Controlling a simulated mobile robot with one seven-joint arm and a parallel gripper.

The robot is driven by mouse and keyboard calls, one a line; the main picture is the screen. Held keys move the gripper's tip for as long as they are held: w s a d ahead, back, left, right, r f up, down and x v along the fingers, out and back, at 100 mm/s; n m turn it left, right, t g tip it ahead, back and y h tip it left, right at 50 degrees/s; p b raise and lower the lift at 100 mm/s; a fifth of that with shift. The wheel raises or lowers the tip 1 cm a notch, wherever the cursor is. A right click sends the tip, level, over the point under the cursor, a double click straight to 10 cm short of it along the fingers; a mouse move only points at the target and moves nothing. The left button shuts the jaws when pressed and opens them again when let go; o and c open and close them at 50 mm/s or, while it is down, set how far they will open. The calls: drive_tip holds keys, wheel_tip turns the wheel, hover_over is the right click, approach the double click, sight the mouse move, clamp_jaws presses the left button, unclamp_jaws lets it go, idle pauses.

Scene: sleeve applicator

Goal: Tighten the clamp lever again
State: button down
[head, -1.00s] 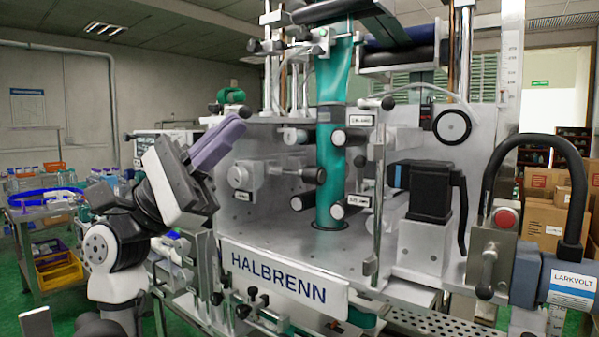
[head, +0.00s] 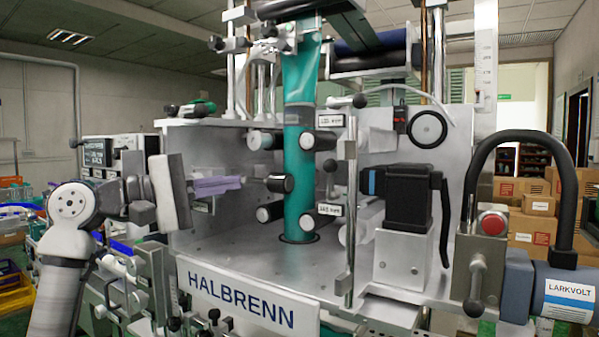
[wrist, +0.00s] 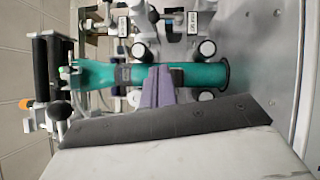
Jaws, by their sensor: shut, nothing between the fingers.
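A lever with a short metal rod and a thick black grip (head: 280,183) juts sideways in front of the teal sleeve tube (head: 298,180); it looks like the clamp lever. My gripper (head: 238,183), with purple fingers, is level and points right toward that grip. Its fingertips overlap the rod side in the head view; I cannot tell whether they touch. The fingers are together and hold nothing. They hide most of the lever's mounting block. In the wrist view the shut fingers (wrist: 159,72) point at the teal tube (wrist: 192,76), and the lever is not clearly made out.
Black-and-white rollers (head: 262,140) flank the tube above and below. A vertical metal post (head: 350,220) with a black-knobbed arm stands right of it. The HALBRENN panel (head: 245,295) edges the deck below. Another black-balled lever (head: 474,285) hangs under the red button (head: 493,224).

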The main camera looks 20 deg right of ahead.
drive_tip(key=s+d+r+p, duration=0.1)
drive_tip(key=d+p, duration=0.2)
drive_tip(key=d, duration=1)
drive_tip(key=shift+s+r, duration=0.35)
drive_tip(key=shift+r, duration=0.05)
drive_tip(key=shift+s+r+m+y+p, duration=0.2)
drive_tip(key=shift+r+m+y+p, duration=0.15)
drive_tip(key=shift+m, duration=0.25)
drive_tip(key=s+d+f+m+t+y+p, duration=0.1)
drive_tip(key=s+d+m+t+y+p, duration=0.2)
drive_tip(key=s+m+y, duration=0.3)
drive_tip(key=shift+d+m+y, duration=0.85)
drive_tip(key=shift+m, duration=0.85)
drive_tip(key=shift+d+f, duration=0.1)
drive_tip(key=shift+f, duration=0.05)
